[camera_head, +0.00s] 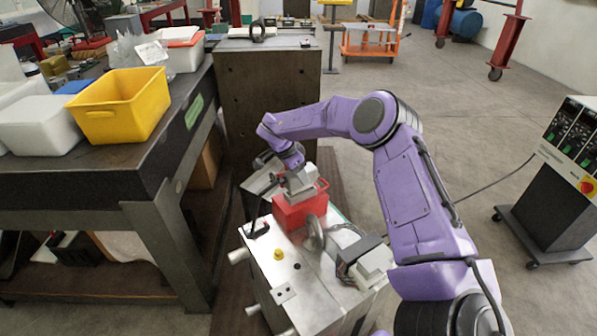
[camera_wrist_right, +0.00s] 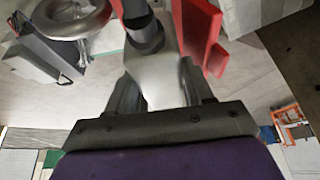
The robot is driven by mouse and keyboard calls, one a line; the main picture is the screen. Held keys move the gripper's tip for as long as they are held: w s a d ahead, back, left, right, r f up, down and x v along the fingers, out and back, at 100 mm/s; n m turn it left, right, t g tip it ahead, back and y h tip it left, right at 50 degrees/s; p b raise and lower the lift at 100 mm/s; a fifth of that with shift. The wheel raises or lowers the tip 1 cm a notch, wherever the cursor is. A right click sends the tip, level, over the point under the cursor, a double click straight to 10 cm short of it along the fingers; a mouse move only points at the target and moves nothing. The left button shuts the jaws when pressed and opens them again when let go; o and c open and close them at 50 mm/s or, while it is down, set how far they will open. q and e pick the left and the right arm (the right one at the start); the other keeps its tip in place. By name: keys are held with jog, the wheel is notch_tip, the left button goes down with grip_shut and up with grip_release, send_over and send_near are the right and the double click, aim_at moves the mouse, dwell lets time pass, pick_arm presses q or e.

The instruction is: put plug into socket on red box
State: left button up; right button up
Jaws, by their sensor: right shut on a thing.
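The red box (camera_head: 302,212) stands on top of the metal mould base, and its red walls (camera_wrist_right: 203,35) show at the top of the right wrist view. My right gripper (camera_head: 288,172) is directly above the box, pointing down. It is shut on a light grey plug (camera_wrist_right: 158,80), which lies between the two fingers in the wrist view. The grey plug (camera_head: 301,183) appears at the box's top edge in the head view. The socket is hidden, and I cannot tell whether the plug touches it. My left gripper is not in view.
The metal mould base (camera_head: 296,262) carries a ring-shaped metal part (camera_head: 314,236), a yellow knob (camera_head: 278,254) and a grey connector block (camera_head: 366,262). A workbench with a yellow bin (camera_head: 122,104) stands at left. A control cabinet (camera_head: 560,185) stands at right, with open floor between.

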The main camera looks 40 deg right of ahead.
jog(key=shift+f, duration=0.25)
jog(key=shift+f, duration=0.45)
jog(key=shift+f, duration=0.1)
dwell(0.4)
jog(key=shift+f, duration=0.35)
jog(key=shift+f, duration=0.25)
jog(key=o, duration=1.3)
jog(key=shift+o, duration=0.8)
jog(key=shift+s+r, duration=0.1)
